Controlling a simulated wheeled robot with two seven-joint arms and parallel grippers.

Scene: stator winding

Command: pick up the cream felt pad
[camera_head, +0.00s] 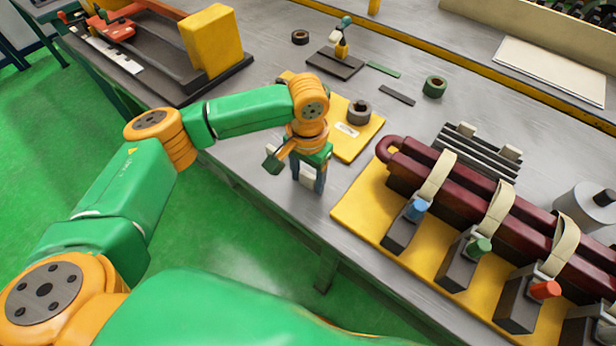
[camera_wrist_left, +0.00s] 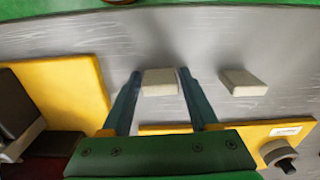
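A small cream felt pad (camera_wrist_left: 160,82) lies between the two fingers of my left gripper (camera_wrist_left: 160,75) in the left wrist view. Its sides sit at or very near the fingertips; whether they press on it I cannot tell. In the head view the same pad (camera_head: 307,175) shows between the fingers of my left gripper (camera_head: 308,184), low at the table's front edge. A second cream pad (camera_wrist_left: 243,82) lies on the table, right of the gripper in the left wrist view. My right gripper is not in view.
A yellow plate (camera_head: 372,124) with a dark ring (camera_head: 359,110) and white label lies just behind the left gripper. A yellow board (camera_head: 346,212) with dark red bars (camera_head: 448,181) and strapped blocks stands to the right. A dark fixture with a yellow block (camera_head: 211,42) stands at the back left.

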